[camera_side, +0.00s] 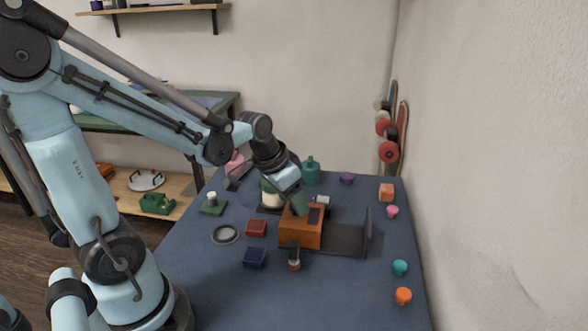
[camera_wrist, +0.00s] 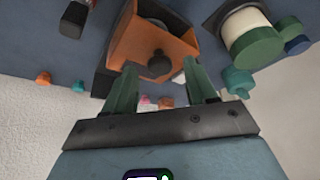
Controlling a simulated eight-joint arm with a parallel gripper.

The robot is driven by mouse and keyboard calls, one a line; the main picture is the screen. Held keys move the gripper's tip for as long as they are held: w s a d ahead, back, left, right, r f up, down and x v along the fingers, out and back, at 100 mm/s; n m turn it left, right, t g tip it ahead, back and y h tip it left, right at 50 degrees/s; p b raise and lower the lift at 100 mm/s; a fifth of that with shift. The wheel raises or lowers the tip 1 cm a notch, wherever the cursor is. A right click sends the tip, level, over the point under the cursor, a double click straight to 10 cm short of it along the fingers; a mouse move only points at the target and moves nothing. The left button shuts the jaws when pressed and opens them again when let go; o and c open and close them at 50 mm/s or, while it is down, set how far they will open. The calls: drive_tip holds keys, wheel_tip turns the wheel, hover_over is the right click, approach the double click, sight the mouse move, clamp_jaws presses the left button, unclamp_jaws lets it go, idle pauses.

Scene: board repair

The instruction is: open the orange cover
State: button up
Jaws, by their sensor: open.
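The orange cover (camera_side: 308,230) is a box-like piece on the left part of a dark base (camera_side: 345,238) with an upright plate at its right end. It also shows in the wrist view (camera_wrist: 181,47), where a dark round knob (camera_wrist: 159,64) stands out from its face. My gripper (camera_side: 299,207) is at the far upper edge of the cover in the side view. In the wrist view my gripper (camera_wrist: 160,85) has its two green fingers apart, with the knob between and just beyond their tips. Whether a finger touches the cover or knob I cannot tell.
A white and green cylinder (camera_wrist: 252,37) stands close beside the cover. A red block (camera_side: 256,228), a navy block (camera_side: 255,257) and a ring (camera_side: 225,234) lie to its left. Teal (camera_side: 400,267) and orange (camera_side: 403,296) knobs lie near the right edge. The table's front is clear.

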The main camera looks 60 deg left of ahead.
drive_tip(key=shift+w+f, duration=0.1)
drive_tip(key=shift+f, duration=0.15)
clamp_jaws()
idle(0.3)
